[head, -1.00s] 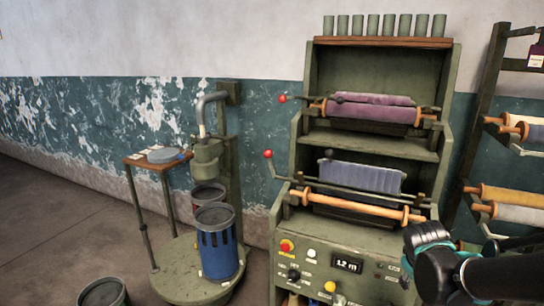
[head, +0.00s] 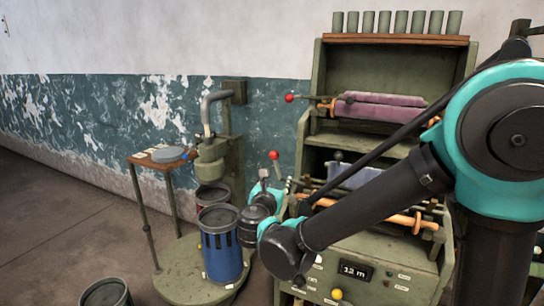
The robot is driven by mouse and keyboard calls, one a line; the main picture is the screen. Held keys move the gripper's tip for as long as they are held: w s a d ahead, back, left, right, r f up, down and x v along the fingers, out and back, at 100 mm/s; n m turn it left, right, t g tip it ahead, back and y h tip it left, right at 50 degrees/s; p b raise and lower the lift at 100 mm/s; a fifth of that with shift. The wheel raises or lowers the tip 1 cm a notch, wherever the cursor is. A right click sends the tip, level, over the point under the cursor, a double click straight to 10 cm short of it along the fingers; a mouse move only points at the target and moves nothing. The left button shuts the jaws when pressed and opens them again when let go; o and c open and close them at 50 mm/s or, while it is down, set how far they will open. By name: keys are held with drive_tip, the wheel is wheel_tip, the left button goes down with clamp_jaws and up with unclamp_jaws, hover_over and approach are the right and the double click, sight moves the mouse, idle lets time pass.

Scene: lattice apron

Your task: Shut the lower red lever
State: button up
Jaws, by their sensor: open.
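The lower red lever (head: 274,156) is a red ball on a thin stem. It sticks up at the left side of the green machine's lower roller shelf. My gripper (head: 265,174) is small in view, just left of and slightly below the red ball, pointing upward. It is open, and no held object shows. I cannot tell if it touches the lever's stem. My arm crosses in front of the machine and hides much of the lower rollers and part of the panel.
An upper red lever (head: 289,98) sits beside the purple roll (head: 380,106). A blue canister (head: 221,250) stands close below my wrist, left of the machine. A small wooden table (head: 160,157) and a grey pipe fixture (head: 208,112) stand further left. Floor is free at far left.

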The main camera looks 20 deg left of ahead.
sight(273, 158)
drive_tip(key=shift+n+y, duration=0.5)
drive_tip(key=shift+n, duration=0.3)
drive_tip(key=w+a, duration=0.2)
drive_tip(key=w, duration=0.3)
drive_tip(key=w+a, duration=0.2)
drive_tip(key=w, duration=0.3)
drive_tip(key=w+a+r, duration=0.1)
drive_tip(key=w+a, duration=0.1)
drive_tip(key=w, duration=0.3)
drive_tip(key=shift+w+a, duration=0.15)
drive_tip(key=shift+a, duration=0.1)
drive_tip(key=shift+c, duration=0.3)
clamp_jaws()
